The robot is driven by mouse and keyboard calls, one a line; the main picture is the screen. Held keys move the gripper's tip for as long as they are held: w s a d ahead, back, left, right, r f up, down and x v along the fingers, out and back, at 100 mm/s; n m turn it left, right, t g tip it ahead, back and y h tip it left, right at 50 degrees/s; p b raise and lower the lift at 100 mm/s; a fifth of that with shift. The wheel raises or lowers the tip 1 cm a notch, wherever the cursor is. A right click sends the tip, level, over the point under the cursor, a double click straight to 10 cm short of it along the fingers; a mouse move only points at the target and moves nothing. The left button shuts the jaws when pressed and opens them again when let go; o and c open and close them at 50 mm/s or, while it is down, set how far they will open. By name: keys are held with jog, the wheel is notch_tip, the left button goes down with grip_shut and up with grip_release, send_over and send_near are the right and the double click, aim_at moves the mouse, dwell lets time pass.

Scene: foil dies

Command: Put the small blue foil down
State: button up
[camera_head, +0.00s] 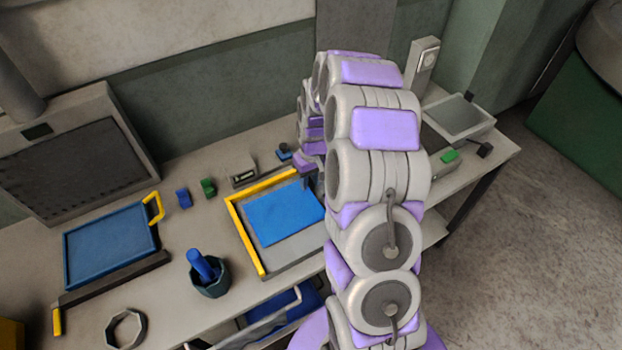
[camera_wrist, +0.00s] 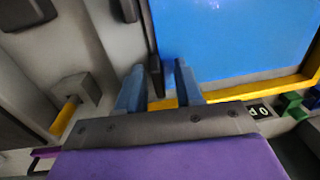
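A flat blue sheet, which looks like the blue foil (camera_head: 282,215), lies on a grey tray edged with a yellow frame (camera_head: 243,238) in the head view. In the wrist view the blue sheet (camera_wrist: 240,38) fills the upper right, above the yellow edge (camera_wrist: 230,92). My gripper (camera_wrist: 158,68) has its two blue fingers apart, with a dark upright edge showing between them. The right finger is close beside the sheet's near left corner; whether it touches is unclear. In the head view my gripper (camera_head: 308,178) is at the tray's far right corner, partly hidden by my arm.
A blue panel with a yellow handle (camera_head: 110,245) lies at the left. A dark cup (camera_head: 211,282) holds a blue cylinder. My arm covers the table right of the tray.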

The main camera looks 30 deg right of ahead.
jog(key=shift+o, duration=0.3)
jog(key=shift+a+r, duration=0.2)
jog(key=shift+a, duration=0.6)
jog(key=shift+d, duration=0.55)
jog(key=shift+d+r, duration=0.3)
jog(key=shift+d, duration=0.05)
notch_tip(320, 180, up, 11)
jog(key=p, duration=0.2)
jog(key=s+a+r, duration=0.7)
jog(key=s+a, duration=0.2)
jog(key=s, duration=0.6)
jog(key=s+a+r+g, duration=0.1)
jog(key=s+a+r, duration=0.1)
jog(key=s, duration=0.7)
jog(key=s+a+r+h, duration=0.1)
jog(key=s+a, duration=0.3)
jog(key=s, duration=0.5)
jog(key=shift+s+a+r+g, duration=0.15)
jog(key=shift+s+r+g, duration=0.15)
jog(key=shift+s+r, duration=0.15)
jog(key=shift+w+d, duration=0.1)
jog(key=shift+d, duration=0.1)
